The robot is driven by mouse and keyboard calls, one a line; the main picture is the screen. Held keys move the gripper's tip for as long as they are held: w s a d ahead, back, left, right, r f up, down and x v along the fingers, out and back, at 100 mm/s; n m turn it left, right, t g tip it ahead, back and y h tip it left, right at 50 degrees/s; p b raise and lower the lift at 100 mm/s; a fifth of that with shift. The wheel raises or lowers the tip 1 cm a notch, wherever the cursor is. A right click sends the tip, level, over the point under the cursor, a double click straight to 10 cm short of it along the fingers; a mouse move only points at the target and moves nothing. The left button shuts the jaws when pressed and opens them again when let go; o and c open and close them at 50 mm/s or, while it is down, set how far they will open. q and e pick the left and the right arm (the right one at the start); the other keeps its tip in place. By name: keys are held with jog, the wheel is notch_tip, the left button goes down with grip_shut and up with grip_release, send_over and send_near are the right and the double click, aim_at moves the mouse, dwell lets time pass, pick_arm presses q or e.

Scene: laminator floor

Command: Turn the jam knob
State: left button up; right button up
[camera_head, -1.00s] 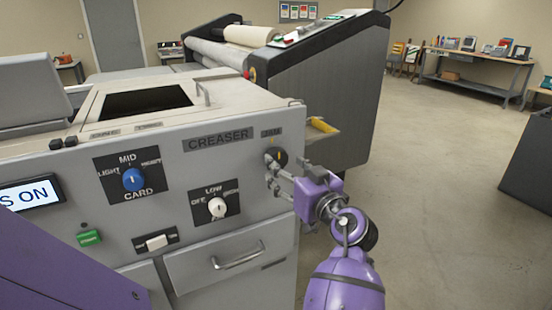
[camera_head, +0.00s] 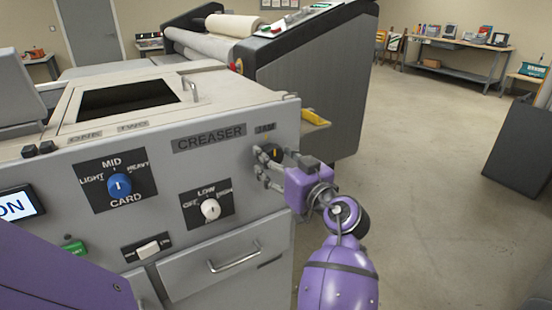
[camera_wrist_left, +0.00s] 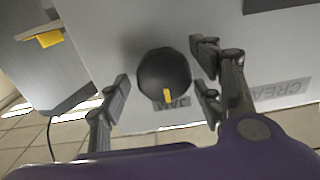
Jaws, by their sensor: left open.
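The jam knob (camera_head: 267,152) is a round dark knob with a yellow pointer mark, at the upper right of the grey creaser's front panel. The JAM label (camera_head: 265,128) is just above it. In the left wrist view the knob (camera_wrist_left: 163,72) sits between my left fingers, its yellow mark towards the bottom of the picture. My left gripper (camera_head: 263,173) is open at the panel, its fingers on either side of the knob. Gaps show between the fingers and the knob in the wrist view. In the head view the gripper partly covers the knob. My right gripper is not in view.
The panel also has a blue card knob (camera_head: 119,186), a white knob (camera_head: 210,209), a white rocker switch (camera_head: 148,249), a green button (camera_head: 75,247) and a drawer handle (camera_head: 234,258). A yellow object (camera_head: 314,117) lies on a side shelf behind. Open floor is to the right.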

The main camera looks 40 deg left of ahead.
pick_arm(q)
jog(key=c, duration=1.1)
jog(key=shift+m, duration=0.3)
